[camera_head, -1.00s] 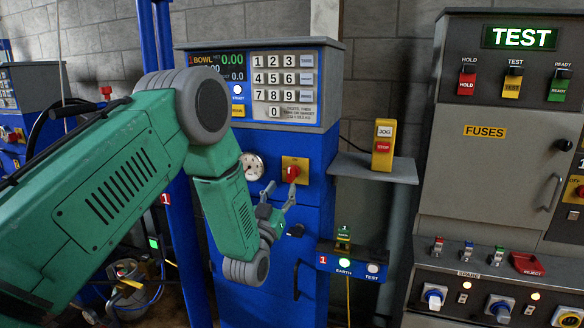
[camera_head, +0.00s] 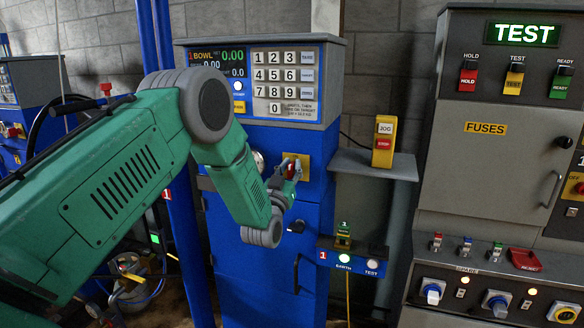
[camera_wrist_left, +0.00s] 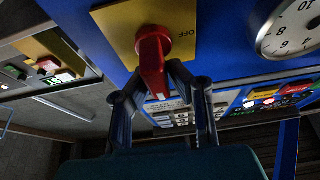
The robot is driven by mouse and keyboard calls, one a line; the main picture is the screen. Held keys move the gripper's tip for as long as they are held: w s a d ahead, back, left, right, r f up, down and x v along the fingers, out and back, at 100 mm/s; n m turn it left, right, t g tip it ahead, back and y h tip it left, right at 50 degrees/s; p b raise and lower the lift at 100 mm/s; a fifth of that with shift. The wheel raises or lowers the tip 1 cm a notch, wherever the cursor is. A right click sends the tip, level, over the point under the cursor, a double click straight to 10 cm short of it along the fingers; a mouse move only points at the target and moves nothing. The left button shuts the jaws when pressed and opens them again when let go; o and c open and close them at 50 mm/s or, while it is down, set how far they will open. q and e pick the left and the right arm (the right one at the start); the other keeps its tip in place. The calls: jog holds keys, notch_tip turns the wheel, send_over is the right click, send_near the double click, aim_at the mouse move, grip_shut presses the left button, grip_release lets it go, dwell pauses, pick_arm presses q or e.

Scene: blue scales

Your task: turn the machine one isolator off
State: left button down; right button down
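The machine one isolator is a red rotary handle (camera_head: 291,172) on a yellow plate (camera_head: 304,161), on the front of the blue machine below its keypad. In the left wrist view the red handle (camera_wrist_left: 153,62) juts from the yellow plate (camera_wrist_left: 118,22), where "OFF" is printed to its right. My left gripper (camera_head: 285,176) is at the handle in the head view and partly covers it. In the wrist view its dark fingers (camera_wrist_left: 155,85) are spread, one on each side of the handle's end. Contact cannot be told. My right gripper is not in view.
The keypad (camera_head: 283,82) is above. A yellow JOG/STOP box (camera_head: 384,141) stands on a grey shelf to the right. An EARTH/TEST box (camera_head: 350,260) projects lower right.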

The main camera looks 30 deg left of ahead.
pick_arm(q)
jog(key=shift+n, duration=0.4)
jog(key=shift+s+a+f+n+g+y+b, duration=0.1)
jog(key=shift+a+f+n+g+y+b, duration=0.25)
jog(key=shift+n+g+y+b, duration=2.25)
jog(key=shift+s+a+f+n+t+h+b, duration=0.1)
jog(key=shift+a+f+n+t+h+b, duration=0.6)
jog(key=shift+n, duration=3.95)
jog(key=shift+s+d+f+n+g+y+b, duration=0.15)
jog(key=shift+n+g+y+b, duration=0.75)
jog(key=shift+n+g+b, duration=2)
jog(key=shift+w+n+t+p, duration=0.1)
jog(key=shift+n+t+p, duration=0.3)
jog(key=shift+n+t, duration=0.6)
jog(key=c, duration=1.7)
grip_release()
jog(key=shift+c, duration=0.2)
jog(key=shift+o, duration=1)
jog(key=shift+a+r, duration=0.1)
jog(key=shift+a, duration=0.05)
